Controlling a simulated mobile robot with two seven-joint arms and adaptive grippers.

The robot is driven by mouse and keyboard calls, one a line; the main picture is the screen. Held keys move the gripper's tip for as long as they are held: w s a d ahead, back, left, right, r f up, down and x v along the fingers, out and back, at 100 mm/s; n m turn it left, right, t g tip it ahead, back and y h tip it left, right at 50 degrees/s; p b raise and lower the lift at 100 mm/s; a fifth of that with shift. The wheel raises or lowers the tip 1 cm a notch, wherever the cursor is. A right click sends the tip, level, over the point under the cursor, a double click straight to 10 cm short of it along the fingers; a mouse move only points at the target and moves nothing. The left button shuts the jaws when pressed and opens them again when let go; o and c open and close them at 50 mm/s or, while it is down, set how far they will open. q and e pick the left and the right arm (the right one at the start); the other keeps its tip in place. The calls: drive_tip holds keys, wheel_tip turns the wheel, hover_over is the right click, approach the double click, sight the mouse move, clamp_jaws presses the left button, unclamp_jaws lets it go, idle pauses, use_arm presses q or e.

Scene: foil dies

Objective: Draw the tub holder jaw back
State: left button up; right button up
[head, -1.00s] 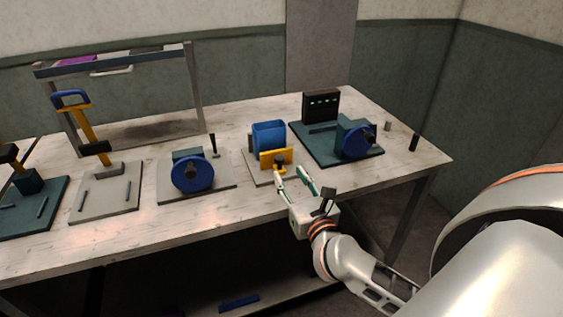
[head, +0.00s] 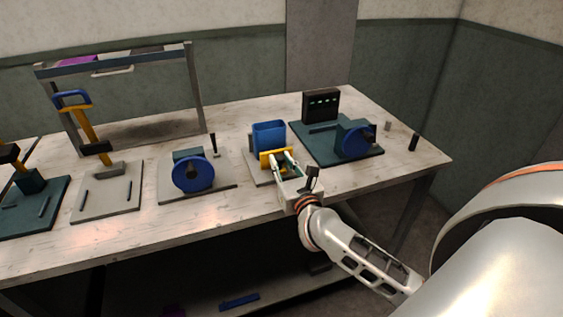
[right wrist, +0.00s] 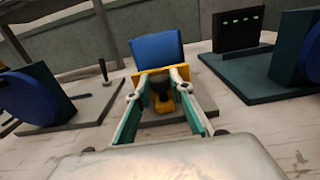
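The tub holder (head: 252,166) is a small grey base on the bench with a blue tub (head: 268,138) standing at its back; the tub also shows in the right wrist view (right wrist: 158,50). A yellow jaw (head: 268,160) stands upright in front of the tub, close to it. In the right wrist view the jaw (right wrist: 137,76) has a dark knob (right wrist: 160,88) and a yellow block on its near side. My right gripper (head: 283,163) is open, its fingers either side of the knob. Contact with the knob is unclear. My left gripper is out of view.
A blue-wheeled device (head: 193,174) on a grey plate stands left of the holder, with a dark upright lever (head: 213,145) nearby. A teal plate (head: 310,146) with another blue wheel and a black panel (head: 320,105) stands close on the right. The bench front is clear.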

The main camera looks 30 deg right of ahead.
sight(278, 155)
drive_tip(key=shift+x, duration=1.7)
clamp_jaws()
drive_tip(key=shift+s+r, duration=0.1)
drive_tip(key=o, duration=1)
unclamp_jaws()
drive_tip(key=shift+c, duration=0.2)
drive_tip(key=shift+o, duration=0.4)
drive_tip(key=shift+w, duration=0.2)
drive_tip(key=shift+s, duration=0.1)
drive_tip(key=v, duration=1.1)
drive_tip(key=shift+s, duration=0.45)
